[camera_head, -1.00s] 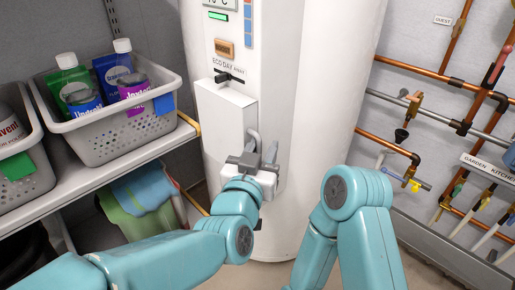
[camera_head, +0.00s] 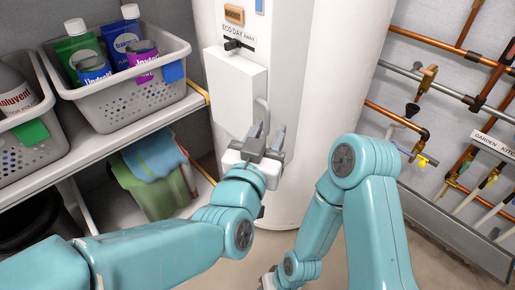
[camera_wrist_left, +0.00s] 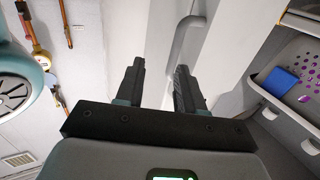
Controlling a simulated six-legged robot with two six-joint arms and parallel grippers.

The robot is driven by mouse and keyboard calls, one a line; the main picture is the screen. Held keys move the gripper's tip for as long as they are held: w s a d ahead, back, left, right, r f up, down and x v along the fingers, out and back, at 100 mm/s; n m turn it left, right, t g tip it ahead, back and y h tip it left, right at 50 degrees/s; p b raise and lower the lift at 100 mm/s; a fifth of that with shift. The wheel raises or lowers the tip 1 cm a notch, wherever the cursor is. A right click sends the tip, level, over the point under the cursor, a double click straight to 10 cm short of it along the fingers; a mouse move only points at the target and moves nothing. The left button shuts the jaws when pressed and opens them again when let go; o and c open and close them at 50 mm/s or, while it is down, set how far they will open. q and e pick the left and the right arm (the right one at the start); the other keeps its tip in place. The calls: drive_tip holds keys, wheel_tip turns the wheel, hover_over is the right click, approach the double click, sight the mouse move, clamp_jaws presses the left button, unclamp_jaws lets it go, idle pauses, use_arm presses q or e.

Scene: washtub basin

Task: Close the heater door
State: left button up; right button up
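The heater (camera_head: 320,90) is a tall white cylinder. Its door (camera_head: 233,92) is a white box-like panel on the front, with a grey bar handle (camera_head: 264,108) at its right edge; whether it is ajar is hard to tell. My left gripper (camera_head: 267,137) is open, just below the handle by the door's lower right corner. In the left wrist view my gripper's dark fingers (camera_wrist_left: 158,85) are apart with nothing between them, and the handle (camera_wrist_left: 188,32) lies beyond them. My right gripper (camera_head: 268,281) is low at the bottom edge, mostly cut off.
A shelf (camera_head: 110,140) on the left holds grey baskets (camera_head: 140,103) with bottles and tubs. Copper pipes (camera_head: 396,117) with valves run along the right wall. The floor in front of the heater is partly clear.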

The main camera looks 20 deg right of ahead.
use_arm(q)
drive_tip(key=v, duration=0.7)
drive_tip(key=shift+s+a+p, duration=0.15)
drive_tip(key=shift+a+p, duration=0.1)
drive_tip(key=shift+p, duration=0.15)
